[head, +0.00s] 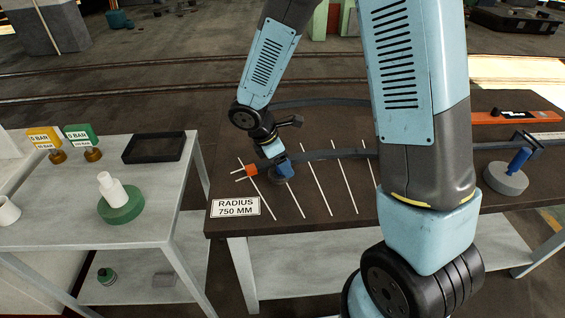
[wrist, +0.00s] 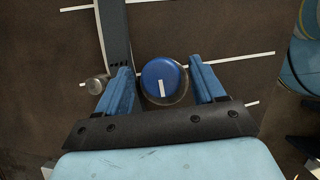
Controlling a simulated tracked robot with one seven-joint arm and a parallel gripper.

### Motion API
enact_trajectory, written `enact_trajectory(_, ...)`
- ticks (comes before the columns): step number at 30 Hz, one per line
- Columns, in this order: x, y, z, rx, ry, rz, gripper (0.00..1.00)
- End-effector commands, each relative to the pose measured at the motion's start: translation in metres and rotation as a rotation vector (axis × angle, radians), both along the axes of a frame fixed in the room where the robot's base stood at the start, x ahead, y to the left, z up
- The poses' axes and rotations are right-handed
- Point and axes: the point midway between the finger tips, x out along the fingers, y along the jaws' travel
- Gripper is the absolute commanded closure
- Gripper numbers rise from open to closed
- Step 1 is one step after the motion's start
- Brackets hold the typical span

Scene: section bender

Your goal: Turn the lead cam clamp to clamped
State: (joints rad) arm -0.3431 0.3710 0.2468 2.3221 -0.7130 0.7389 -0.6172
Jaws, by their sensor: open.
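A round blue cam knob (wrist: 160,72) with a white pointer line sits on a darker round base in the wrist view. I take it for the lead cam clamp. My gripper (wrist: 159,67) is open, with one blue finger on each side of the knob; I see gaps between fingers and knob. The pointer line runs from the knob's middle toward my palm. In the head view my gripper (head: 281,168) is low over the bench's left part, at the near end of the curved dark bar (head: 320,154). There the knob is mostly hidden by my gripper.
A second clamp with a blue handle (head: 519,160) on a grey disc stands at the right. White marking lines and a "RADIUS 750 MM" sign (head: 236,207) lie on the dark bench (head: 345,215). A grey side table (head: 160,207) holds a tray and a green-based white part.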

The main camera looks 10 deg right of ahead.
Motion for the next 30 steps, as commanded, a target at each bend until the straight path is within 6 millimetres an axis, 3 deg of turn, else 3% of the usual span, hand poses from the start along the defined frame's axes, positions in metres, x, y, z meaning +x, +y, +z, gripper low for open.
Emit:
enact_trajectory(12, 0.0006, -0.0027, -0.0058, 0.0, 0.0, 0.0, 0.32)
enact_trajectory(23, 0.0011, -0.0029, -0.0053, 0.0, -0.001, -0.001, 0.67)
enact_trajectory(30, 0.0016, -0.0029, -0.0052, 0.0, -0.002, -0.021, 0.67)
